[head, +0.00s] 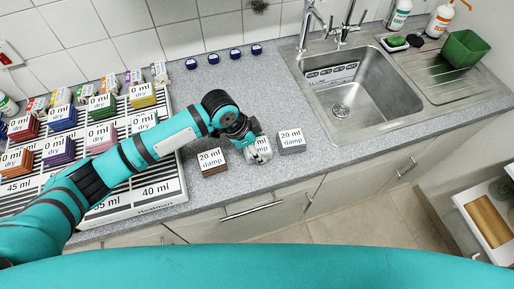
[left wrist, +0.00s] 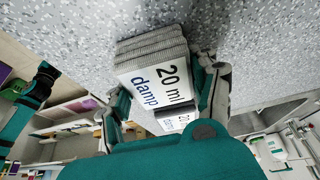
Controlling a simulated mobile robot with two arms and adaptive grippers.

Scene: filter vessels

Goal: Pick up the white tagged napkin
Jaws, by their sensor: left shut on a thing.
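The white tagged napkin (head: 264,151) is a folded stack on the counter's front part, with a tag reading 20 ml damp. My left gripper (head: 252,143) is shut on it, partly covering it in the head view. In the left wrist view the napkin (left wrist: 150,45) shows pale, ribbed layers and its tag, between the two fingers of my left gripper (left wrist: 165,85). I cannot tell whether it touches the counter. My right gripper is not seen.
A brown napkin stack (head: 214,169) stands close on the left and a grey one (head: 292,148) close on the right, both tagged 20 ml damp. The sink (head: 341,111) lies to the right. A striped rack (head: 166,187) with several coloured stacks lies left, under my arm.

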